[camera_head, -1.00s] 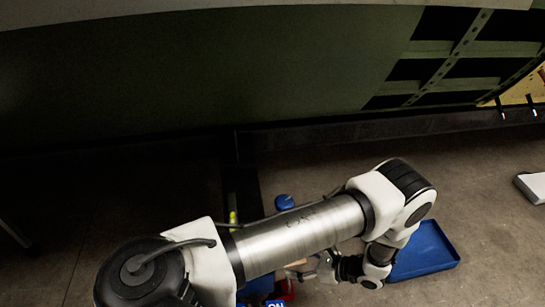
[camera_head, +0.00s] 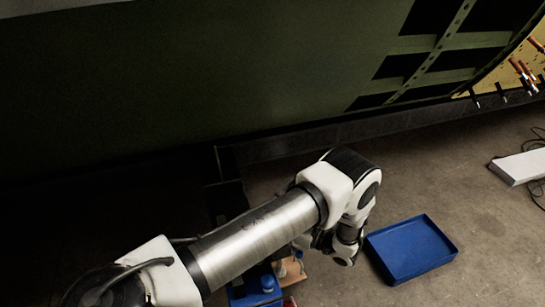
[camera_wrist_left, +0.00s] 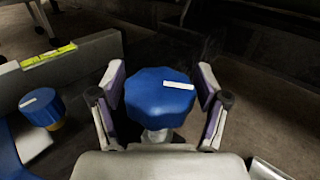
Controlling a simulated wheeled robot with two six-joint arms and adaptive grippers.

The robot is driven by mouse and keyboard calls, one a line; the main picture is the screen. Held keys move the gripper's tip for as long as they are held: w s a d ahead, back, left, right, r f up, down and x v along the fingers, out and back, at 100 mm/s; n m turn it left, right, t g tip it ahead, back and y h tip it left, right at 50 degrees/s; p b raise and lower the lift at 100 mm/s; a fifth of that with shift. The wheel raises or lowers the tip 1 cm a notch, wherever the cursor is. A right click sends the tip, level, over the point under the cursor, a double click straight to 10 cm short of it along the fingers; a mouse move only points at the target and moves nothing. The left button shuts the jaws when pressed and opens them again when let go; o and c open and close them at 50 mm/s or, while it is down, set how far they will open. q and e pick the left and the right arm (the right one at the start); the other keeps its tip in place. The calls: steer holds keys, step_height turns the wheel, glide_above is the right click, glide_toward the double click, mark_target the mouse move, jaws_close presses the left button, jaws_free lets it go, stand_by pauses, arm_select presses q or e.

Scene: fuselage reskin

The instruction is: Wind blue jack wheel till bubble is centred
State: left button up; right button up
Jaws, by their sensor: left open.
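In the left wrist view a blue, lobed jack wheel (camera_wrist_left: 160,95) with a white mark on top sits on a pale stem. My left gripper (camera_wrist_left: 160,82) is open, with one finger on each side of the wheel; I cannot tell whether they touch it. A yellow-green level vial (camera_wrist_left: 48,56) lies on a grey beam at the left; its bubble is too small to make out. In the head view my left arm covers much of the area around the wheel. My right gripper is not in view.
A second blue knob (camera_wrist_left: 42,108) with a white mark and brass-coloured collar stands left of the wheel. An empty-looking blue tray (camera_head: 412,250) lies on the floor at right. A white box (camera_head: 518,166) lies farther right. The dark green fuselage skin (camera_head: 200,80) spans the back.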

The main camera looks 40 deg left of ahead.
arm_select(q)
steer(key=shift+s+a, duration=0.1)
steer(key=shift+a, duration=0.3)
steer(key=c, duration=1)
steer(key=shift+r+t+p, duration=0.2)
steer(key=shift+t+p, duration=0.1)
steer(key=shift+p, duration=0.1)
steer(key=m+t+p, duration=0.2)
steer(key=t, duration=0.1)
steer(key=shift+r, duration=0.1)
steer(key=shift+w+m+t, duration=0.25)
steer(key=shift+m+t, duration=0.25)
steer(key=shift+c, duration=0.2)
steer(key=shift+f, duration=0.3)
steer(key=o, duration=1)
steer(key=shift+o, duration=0.2)
